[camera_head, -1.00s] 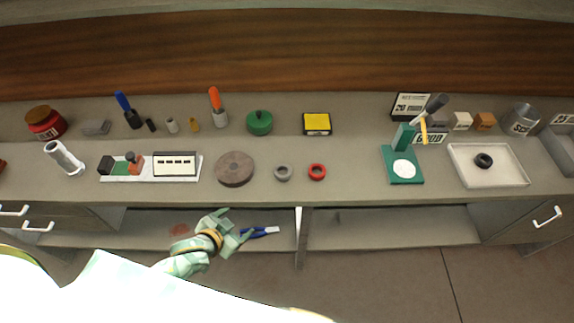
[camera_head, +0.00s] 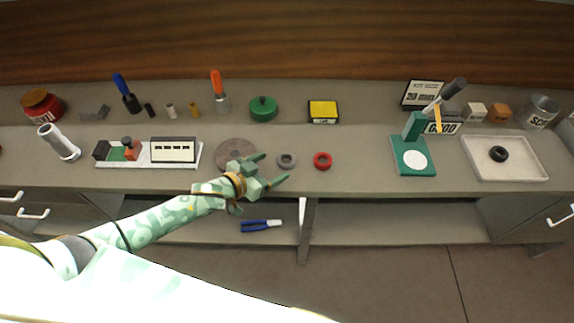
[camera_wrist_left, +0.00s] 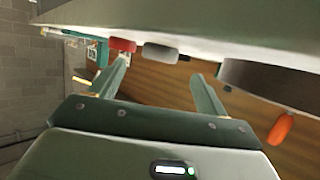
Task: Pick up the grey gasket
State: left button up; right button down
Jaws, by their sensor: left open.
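The grey gasket (camera_head: 287,160) is a small thick ring lying flat near the front of the bench, between a brown disc and a red ring. It also shows in the left wrist view (camera_wrist_left: 160,53), ahead of the fingers and beside the red ring. My left gripper (camera_head: 276,168) is open and empty, just in front and left of the gasket, with its fingers pointing toward it. In the left wrist view the open fingers (camera_wrist_left: 158,80) spread to both sides of the gasket, which is still beyond their tips. My right gripper is not seen.
The red ring (camera_head: 322,160) lies close to the right of the gasket. The brown disc (camera_head: 235,150) lies to its left, partly behind my gripper. A green lidded pot (camera_head: 263,109) and yellow box (camera_head: 323,112) stand behind. Pliers (camera_head: 261,225) lie on the lower shelf.

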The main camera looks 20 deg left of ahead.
aim_at(284, 160)
pick_arm(q)
jog(key=b+x, duration=0.4)
jog(key=x, duration=0.1)
jog(key=shift+w+f, duration=0.1)
jog(key=shift+f, duration=0.1)
jog(key=shift+w+d, duration=0.15)
jog(key=shift+r, duration=0.2)
jog(key=c, duration=1.1)
